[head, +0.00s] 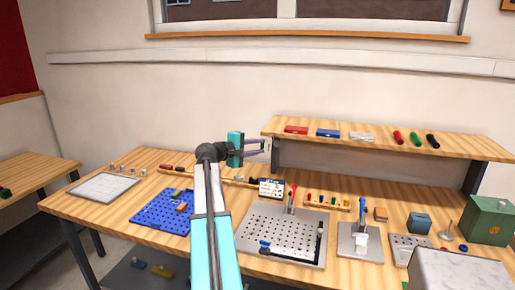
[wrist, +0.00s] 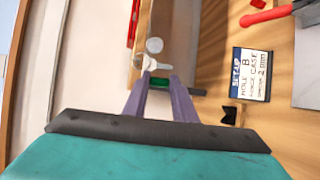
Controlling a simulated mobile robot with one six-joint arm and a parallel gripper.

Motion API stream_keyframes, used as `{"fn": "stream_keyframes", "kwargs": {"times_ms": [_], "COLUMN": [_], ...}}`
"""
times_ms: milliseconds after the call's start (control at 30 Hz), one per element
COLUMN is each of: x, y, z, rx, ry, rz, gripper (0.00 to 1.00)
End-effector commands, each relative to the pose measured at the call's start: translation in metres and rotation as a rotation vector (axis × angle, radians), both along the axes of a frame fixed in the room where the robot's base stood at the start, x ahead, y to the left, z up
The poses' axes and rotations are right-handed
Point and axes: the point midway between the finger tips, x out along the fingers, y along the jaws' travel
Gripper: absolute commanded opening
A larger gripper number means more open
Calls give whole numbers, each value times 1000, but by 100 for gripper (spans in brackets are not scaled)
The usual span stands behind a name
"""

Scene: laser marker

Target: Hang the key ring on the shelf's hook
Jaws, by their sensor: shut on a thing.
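My gripper (head: 264,146) is at the left end of the raised wooden shelf (head: 330,136). In the wrist view its two purple fingers (wrist: 162,88) are shut on a small green piece (wrist: 158,80), which appears to be part of the key ring. A pale stem (wrist: 152,64) and a pale round disc (wrist: 154,45) show just beyond the fingertips, beside the shelf edge (wrist: 141,78). I cannot tell which of these pale parts belong to the key ring and which to the hook. Whether the ring touches the hook is unclear.
Red, blue and white items (head: 328,133) and several markers (head: 415,139) lie on the shelf. The wall behind is bare.

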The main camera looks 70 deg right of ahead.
Motion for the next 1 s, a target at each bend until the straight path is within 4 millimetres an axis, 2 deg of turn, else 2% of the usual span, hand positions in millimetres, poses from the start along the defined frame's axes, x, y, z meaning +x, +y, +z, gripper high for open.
{"fn": "stream_keyframes", "kwargs": {"times_ms": [867, 900, 1000], "x": [1, 1, 1], "y": [-3, -3, -3], "z": [-3, -3, -3], "rx": [-1, -1, -1], "ry": [0, 0, 0], "rz": [1, 1, 1], "gripper": [0, 31, 46]}}
